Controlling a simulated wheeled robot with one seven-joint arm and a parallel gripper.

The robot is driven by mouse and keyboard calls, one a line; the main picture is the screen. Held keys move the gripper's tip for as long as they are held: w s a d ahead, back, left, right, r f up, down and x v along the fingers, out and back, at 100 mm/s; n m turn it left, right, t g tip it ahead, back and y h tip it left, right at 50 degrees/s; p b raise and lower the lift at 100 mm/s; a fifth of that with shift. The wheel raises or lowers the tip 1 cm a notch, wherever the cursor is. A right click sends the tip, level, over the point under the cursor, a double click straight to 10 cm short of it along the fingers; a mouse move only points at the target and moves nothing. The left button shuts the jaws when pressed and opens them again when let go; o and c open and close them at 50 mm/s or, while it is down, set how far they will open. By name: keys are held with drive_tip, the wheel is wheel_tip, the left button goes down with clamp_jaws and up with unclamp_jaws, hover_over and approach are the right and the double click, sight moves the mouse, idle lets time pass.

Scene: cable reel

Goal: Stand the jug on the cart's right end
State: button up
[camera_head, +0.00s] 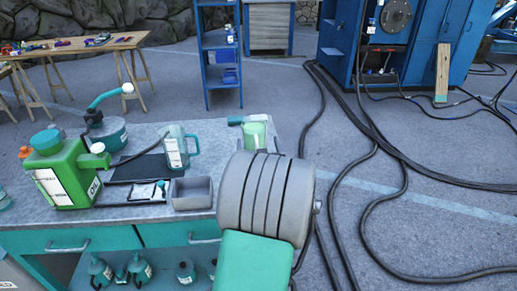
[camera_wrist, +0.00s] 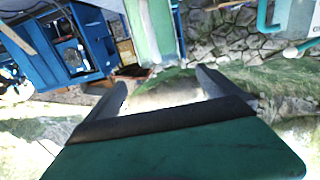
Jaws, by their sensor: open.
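The jug (camera_head: 176,150), clear with a teal rim and handle, stands upright on the grey-topped cart (camera_head: 140,213), behind the small grey bin. My gripper (camera_wrist: 160,80) shows in the wrist view with its two dark fingers apart and nothing between them. In the head view my gripper cannot be made out; my grey and teal arm covers the cart's front right corner. I cannot tell from these views how far my gripper is from the jug.
A green oil can (camera_head: 68,172), a teal pump can (camera_head: 108,132), a black tray (camera_head: 135,168) and a grey bin (camera_head: 191,193) crowd the cart's left and middle. A light-green container (camera_head: 255,134) is at its right end. Black cables (camera_head: 375,130) run across the floor.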

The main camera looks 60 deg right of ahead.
drive_tip(key=w+a+f+n+y, duration=0.25)
drive_tip(key=w+a+y, duration=0.35)
drive_tip(key=a, duration=0.6)
drive_tip(key=w+a+f+n+y, duration=0.1)
drive_tip(key=w+a+n+y, duration=0.3)
drive_tip(key=w+a, duration=0.55)
drive_tip(key=s+a+f+n+g+y, duration=0.1)
drive_tip(key=s+a+n+g+y, duration=0.15)
drive_tip(key=a, duration=0.85)
drive_tip(key=s+a+f+g+y, duration=0.1)
drive_tip(key=s+a+g, duration=0.5)
drive_tip(key=s+a, duration=0.9)
drive_tip(key=shift+s+a+f+n, duration=0.2)
drive_tip(key=shift+s+a+n, duration=0.1)
drive_tip(key=shift+s+n, duration=0.15)
wheel_tip(320, 180, up, 2)
drive_tip(key=shift+r+p, duration=0.1)
drive_tip(key=shift+p, duration=0.85)
drive_tip(key=shift+w, duration=0.1)
